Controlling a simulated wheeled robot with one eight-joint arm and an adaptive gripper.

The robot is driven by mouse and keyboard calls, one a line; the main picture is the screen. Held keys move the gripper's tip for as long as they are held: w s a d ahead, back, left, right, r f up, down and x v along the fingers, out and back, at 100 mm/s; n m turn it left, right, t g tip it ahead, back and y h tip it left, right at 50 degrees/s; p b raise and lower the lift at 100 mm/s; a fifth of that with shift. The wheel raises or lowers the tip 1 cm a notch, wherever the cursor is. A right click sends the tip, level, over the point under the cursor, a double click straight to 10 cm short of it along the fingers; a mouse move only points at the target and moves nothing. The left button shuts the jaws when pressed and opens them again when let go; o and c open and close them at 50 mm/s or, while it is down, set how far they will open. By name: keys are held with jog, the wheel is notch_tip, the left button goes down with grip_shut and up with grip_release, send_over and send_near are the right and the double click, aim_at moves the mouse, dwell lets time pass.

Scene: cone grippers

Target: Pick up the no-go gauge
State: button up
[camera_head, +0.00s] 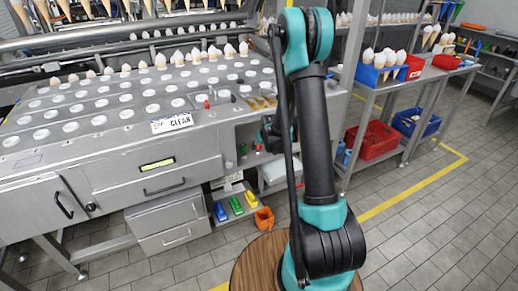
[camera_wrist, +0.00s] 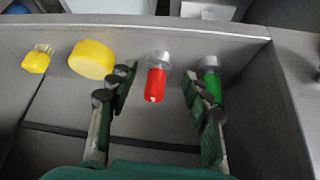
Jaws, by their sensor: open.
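A red-handled gauge (camera_wrist: 156,84) with a pale metallic end lies between the fingers of my gripper (camera_wrist: 158,86) in the wrist view; I take it to be the no-go gauge. My gripper is open, one dark finger on each side, with visible gaps to the red handle. A green-handled gauge (camera_wrist: 209,80) of similar form is at the right, partly hidden behind the right finger. In the head view my gripper (camera_head: 268,136) is mostly hidden by my arm, near the machine's right end.
In the wrist view, a yellow round piece (camera_wrist: 92,59) and a small yellow piece (camera_wrist: 37,59) lie to the left in the grey tray (camera_wrist: 60,110). The tray's raised edge runs behind them. The machine top (camera_head: 120,95) holds cones at its back.

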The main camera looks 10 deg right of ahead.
aim_at(259, 148)
jog(key=shift+w+a, duration=0.1)
jog(key=shift+w, duration=0.85)
jog(key=shift+w+a, duration=0.15)
jog(key=shift+w, duration=1.05)
jog(key=shift+x, duration=1.05)
jog(key=shift+w+f, duration=0.25)
jog(key=shift+f, duration=0.1)
jog(key=shift+c, duration=0.5)
grip_shut()
